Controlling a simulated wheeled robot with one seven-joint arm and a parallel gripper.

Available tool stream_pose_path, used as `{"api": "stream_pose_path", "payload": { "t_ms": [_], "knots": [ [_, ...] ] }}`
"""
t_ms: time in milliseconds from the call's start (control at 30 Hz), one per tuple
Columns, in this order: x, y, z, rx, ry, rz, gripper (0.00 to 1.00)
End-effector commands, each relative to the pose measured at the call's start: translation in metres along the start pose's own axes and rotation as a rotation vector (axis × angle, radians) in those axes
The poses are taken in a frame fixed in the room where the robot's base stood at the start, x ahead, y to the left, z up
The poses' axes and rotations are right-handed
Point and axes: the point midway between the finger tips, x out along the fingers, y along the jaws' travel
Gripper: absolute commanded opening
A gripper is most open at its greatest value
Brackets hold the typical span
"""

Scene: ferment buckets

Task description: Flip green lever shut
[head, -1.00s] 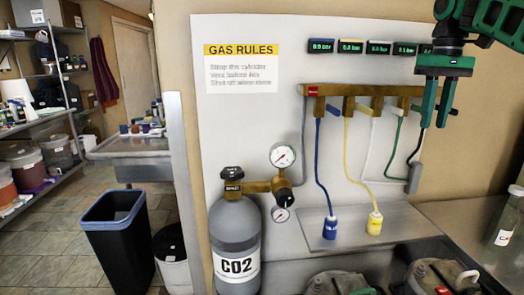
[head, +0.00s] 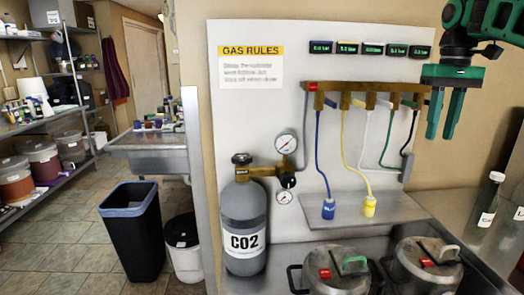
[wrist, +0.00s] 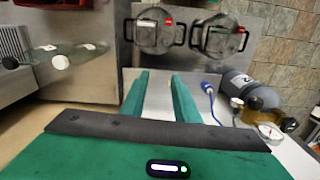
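The brass gas manifold (head: 370,88) on the white panel has several outlets, one with a green hose (head: 388,140). My gripper (head: 442,136) hangs fingers down in front of the wall, at the manifold's right end and well above the pots. Its two green fingers are apart and empty. In the wrist view my gripper (wrist: 159,75) also shows open, with nothing between the fingers.
A grey CO2 cylinder (head: 244,220) with gauges stands left of the hoses. Two lidded pots, the right one (head: 425,265) with a red tag, stand in front. Bottles (head: 489,200) stand at the right. A black bin (head: 133,230) is on the floor at left.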

Motion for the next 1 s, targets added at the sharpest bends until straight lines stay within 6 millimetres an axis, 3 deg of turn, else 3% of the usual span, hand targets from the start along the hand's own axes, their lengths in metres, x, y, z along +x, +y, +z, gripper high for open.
{"api": "stream_pose_path", "payload": {
  "t_ms": [267, 367, 567, 900, 1000],
  "knots": [
    [0.035, -0.013, 0.037, 0.095, -0.003, -0.003, 0.28],
    [0.058, -0.017, 0.061, 0.151, -0.002, -0.006, 0.28],
    [0.112, -0.021, 0.128, 0.287, 0.01, -0.017, 0.28],
    [0.224, -0.022, 0.256, 0.491, 0.02, -0.015, 0.28],
    [0.25, -0.025, 0.284, 0.526, 0.018, -0.014, 0.28]
  ]
}}
